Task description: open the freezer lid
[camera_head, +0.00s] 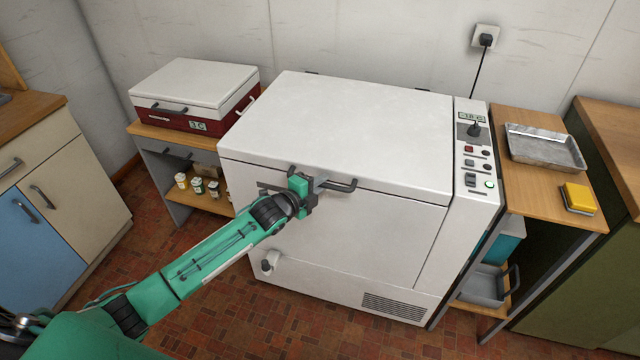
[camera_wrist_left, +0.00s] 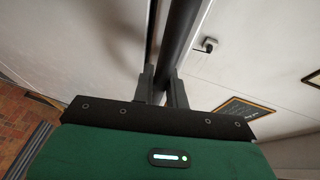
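The freezer (camera_head: 385,235) is a big white chest with a flat white lid (camera_head: 345,125), which lies closed on it. A dark bar handle (camera_head: 342,187) runs along the lid's front edge. My green left gripper (camera_head: 316,186) is at the handle, left of its right end, and hides part of it. In the left wrist view the dark handle bar (camera_wrist_left: 178,35) passes between the two grey fingers (camera_wrist_left: 162,88), which look closed on it with no clear gap. My right gripper is not in view.
A control panel (camera_head: 472,160) is on the freezer's right side. A red box with a white lid (camera_head: 195,95) stands on a bench at left. A metal tray (camera_head: 545,148) and yellow sponge (camera_head: 578,198) lie on the right bench. A white knob (camera_head: 270,262) sticks out low on the front.

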